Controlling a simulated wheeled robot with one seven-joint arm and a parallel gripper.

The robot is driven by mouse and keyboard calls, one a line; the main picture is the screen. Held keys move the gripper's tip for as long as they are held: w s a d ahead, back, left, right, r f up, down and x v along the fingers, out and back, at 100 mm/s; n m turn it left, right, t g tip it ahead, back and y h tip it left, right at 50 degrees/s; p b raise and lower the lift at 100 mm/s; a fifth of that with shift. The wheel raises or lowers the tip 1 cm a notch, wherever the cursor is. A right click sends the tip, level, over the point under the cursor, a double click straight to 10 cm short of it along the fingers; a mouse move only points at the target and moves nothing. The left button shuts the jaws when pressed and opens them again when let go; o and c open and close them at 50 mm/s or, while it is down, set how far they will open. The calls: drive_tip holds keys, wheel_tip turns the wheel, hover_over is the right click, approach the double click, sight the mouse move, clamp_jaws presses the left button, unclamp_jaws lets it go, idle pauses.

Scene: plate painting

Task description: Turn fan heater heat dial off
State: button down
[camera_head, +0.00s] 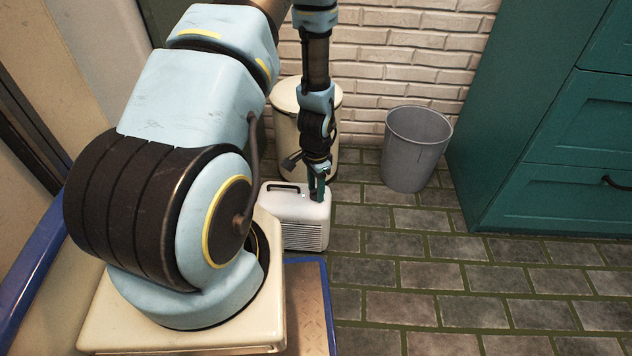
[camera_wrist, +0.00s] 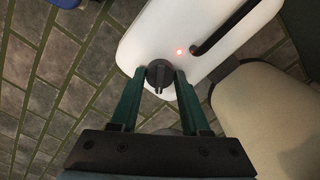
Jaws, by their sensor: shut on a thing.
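The fan heater (camera_head: 301,226) is a white box with a grille on its front and a dark carry handle on top, standing on the tiled floor. In the wrist view its white top (camera_wrist: 160,35) shows a lit red light and the dark handle. The heat dial (camera_wrist: 159,74) is a round black knob near one end of the top. My gripper (camera_wrist: 160,80) has its green fingers shut on the dial, one on each side. In the head view my gripper (camera_head: 317,190) points down onto the heater top and hides the dial.
A cream bin (camera_head: 290,97) stands close behind the heater. A grey waste bin (camera_head: 415,150) stands to the right by the white brick wall. Teal cabinets (camera_head: 560,130) are on the far right. The floor to the right of the heater is clear.

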drive_tip(key=n+p, duration=0.3)
drive_tip(key=n, duration=0.2)
drive_tip(key=shift+a+r+n, duration=0.1)
drive_tip(key=shift+r+n, duration=0.05)
drive_tip(key=shift+n, duration=0.15)
drive_tip(key=n+p, duration=0.2)
drive_tip(key=n, duration=0.3)
drive_tip(key=shift+p, duration=0.35)
drive_tip(key=shift+c, duration=1.8)
unclamp_jaws()
wheel_tip(320, 180, up, 10)
drive_tip(key=p, duration=0.2)
drive_tip(key=shift+r+p, duration=0.25)
drive_tip(key=shift+p, duration=0.1)
